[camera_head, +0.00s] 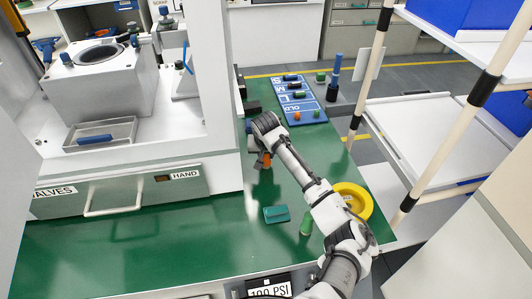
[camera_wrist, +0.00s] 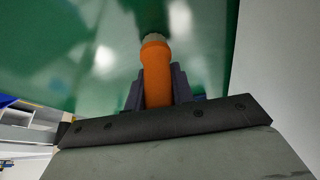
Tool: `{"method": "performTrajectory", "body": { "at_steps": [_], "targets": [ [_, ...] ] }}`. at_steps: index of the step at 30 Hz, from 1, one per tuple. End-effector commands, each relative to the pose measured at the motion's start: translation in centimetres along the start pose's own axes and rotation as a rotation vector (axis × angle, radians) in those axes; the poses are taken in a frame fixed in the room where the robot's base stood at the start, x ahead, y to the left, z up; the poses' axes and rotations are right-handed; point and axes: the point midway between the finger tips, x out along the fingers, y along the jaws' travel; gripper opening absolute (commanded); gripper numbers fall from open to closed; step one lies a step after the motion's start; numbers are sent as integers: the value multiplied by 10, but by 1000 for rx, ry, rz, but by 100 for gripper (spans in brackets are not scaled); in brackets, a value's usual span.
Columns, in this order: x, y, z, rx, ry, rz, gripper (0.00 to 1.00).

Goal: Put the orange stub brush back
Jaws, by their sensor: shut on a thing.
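The orange stub brush (camera_wrist: 157,75) is between the dark fingers of my gripper (camera_wrist: 158,92) in the wrist view, with a pale band and a dark end beyond its orange handle. In the head view, my gripper (camera_head: 257,152) is over the green bench beside the grey press housing, and a bit of the orange brush (camera_head: 265,160) shows below the wrist. The fingers are shut on the handle. Whether the brush touches the bench is unclear.
A blue board (camera_head: 290,97) marked S, M, L and OLD holds several small items at the back. A dark cylinder (camera_head: 333,92) stands right of it. A teal block (camera_head: 277,214), green cylinder (camera_head: 306,226) and yellow dish (camera_head: 362,205) are near my arm. Shelving (camera_head: 410,125) borders the right.

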Motion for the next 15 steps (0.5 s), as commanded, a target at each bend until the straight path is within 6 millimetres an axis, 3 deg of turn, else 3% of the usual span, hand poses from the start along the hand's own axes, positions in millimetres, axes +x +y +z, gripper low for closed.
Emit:
{"method": "performTrajectory", "body": {
  "at_steps": [2,3,8,15],
  "targets": [
    [3,0,1,0,-1,-1,0],
    [3,0,1,0,0,-1,25],
    [2,0,1,0,0,0,46],
    [2,0,1,0,0,0,46]
  ]
}}
